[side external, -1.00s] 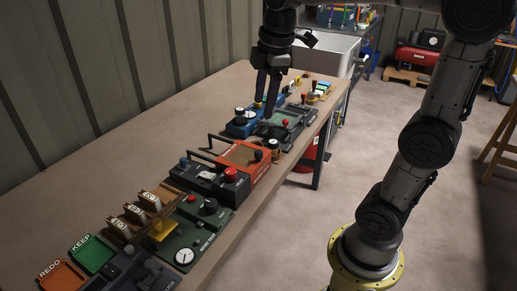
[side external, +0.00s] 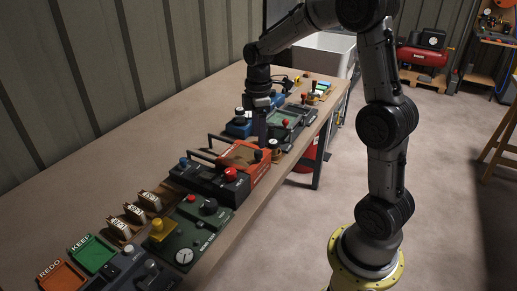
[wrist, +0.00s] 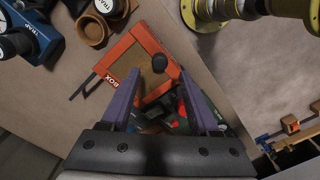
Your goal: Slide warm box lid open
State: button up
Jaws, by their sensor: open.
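The warm box (side external: 237,168) is an orange-framed box on the bench, and it also shows in the wrist view (wrist: 112,58). A brown lid panel (side external: 241,154) lies inside its frame; the lid looks mostly shut over the box. A round black knob (wrist: 160,63) stands at one edge of the lid. My gripper (side external: 260,143) points down over the knob end of the box. In the wrist view my gripper (wrist: 160,76) is open, with its purple fingers either side of the knob in the picture. I cannot tell whether they touch it.
A dark handle bar (wrist: 90,84) sticks out on the box's wall side. A dark control unit with a red button (side external: 230,174) stands in front. A grey-green unit (side external: 291,122) and blue units (side external: 239,128) stand behind. Bare bench (side external: 150,135) lies toward the wall.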

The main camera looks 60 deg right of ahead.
aim_at(258, 151)
jog(key=shift+f, duration=2.75)
jog(key=shift+c, duration=0.4)
grip_shut()
